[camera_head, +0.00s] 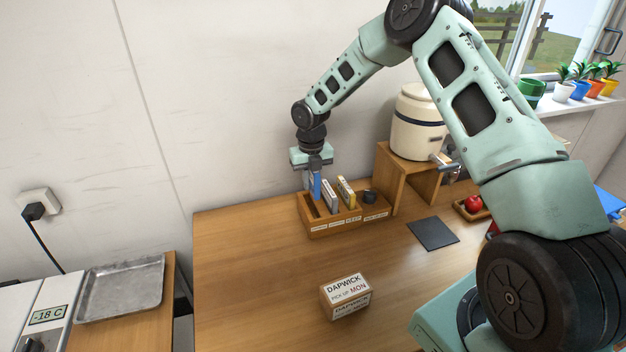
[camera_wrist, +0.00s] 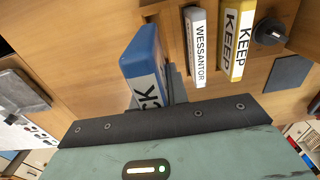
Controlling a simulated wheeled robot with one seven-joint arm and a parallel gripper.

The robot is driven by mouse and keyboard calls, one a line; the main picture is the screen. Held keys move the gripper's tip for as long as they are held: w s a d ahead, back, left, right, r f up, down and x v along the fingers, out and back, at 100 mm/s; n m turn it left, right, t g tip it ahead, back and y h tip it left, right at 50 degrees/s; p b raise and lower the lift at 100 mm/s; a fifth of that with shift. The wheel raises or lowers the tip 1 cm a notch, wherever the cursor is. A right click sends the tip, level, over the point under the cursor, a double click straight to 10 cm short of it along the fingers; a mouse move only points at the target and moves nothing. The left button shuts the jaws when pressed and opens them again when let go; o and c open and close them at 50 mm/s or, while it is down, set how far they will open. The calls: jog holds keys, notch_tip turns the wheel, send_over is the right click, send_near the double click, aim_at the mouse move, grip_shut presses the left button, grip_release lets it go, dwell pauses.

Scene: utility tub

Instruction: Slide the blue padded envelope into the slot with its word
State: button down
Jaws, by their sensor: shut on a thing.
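The blue padded envelope (camera_head: 315,187) hangs upright below my gripper (camera_head: 315,168), which is shut on it. In the wrist view the blue envelope (camera_wrist: 146,62) shows a white label with large black letters, partly hidden by the gripper.
A white WESSANTOR envelope (camera_wrist: 197,48) and a yellow KEEP one (camera_wrist: 236,42) stand in the holder to the right. A DAPWICK box (camera_head: 345,296) sits at the table front. A beige dispenser (camera_head: 418,125) stands on a wooden stand (camera_head: 391,178). The table's left part is clear.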

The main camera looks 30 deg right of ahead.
jog(key=shift+f+b, duration=2)
jog(key=shift+f, duration=0.75)
jog(key=shift+f+b, duration=0.4)
jog(key=shift+f, duration=0.3)
jog(key=shift+r, duration=0.2)
jog(key=shift+r+p, duration=0.45)
jog(key=shift+p, duration=0.2)
jog(key=shift+f+b, duration=0.4)
jog(key=shift+f, duration=0.2)
jog(key=shift+r, duration=0.2)
jog(key=shift+r+p, duration=0.75)
jog(key=shift+p, duration=0.2)
jog(key=shift+p, duration=0.35)
